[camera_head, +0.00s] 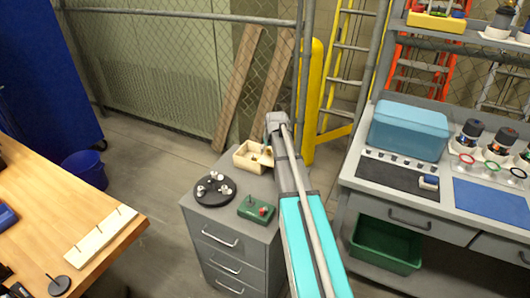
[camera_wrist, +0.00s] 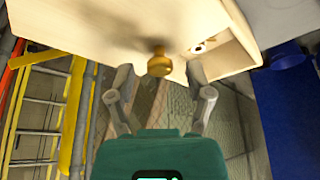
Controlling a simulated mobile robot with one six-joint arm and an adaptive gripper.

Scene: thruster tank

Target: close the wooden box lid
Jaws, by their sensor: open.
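The wooden box (camera_head: 242,157) stands on top of a grey drawer cabinet (camera_head: 240,220), its open part facing up in the head view. My arm covers its right side there. In the wrist view the pale wood (camera_wrist: 90,22) of the box fills the top, with a brass knob (camera_wrist: 159,65) on the lid. An open compartment (camera_wrist: 228,58) with a small white item shows to the right of the knob. My gripper (camera_wrist: 158,74) is open, with a finger on each side of the knob and gaps visible. Whether the lid slides or hinges I cannot tell.
On the cabinet are a round black tray (camera_head: 213,196) with white pieces and a green box (camera_head: 256,209) with a red knob. A workbench (camera_head: 350,180) stands right, a wooden table (camera_head: 50,200) left. A mesh fence (camera_head: 180,60) and yellow post (camera_head: 312,100) stand behind.

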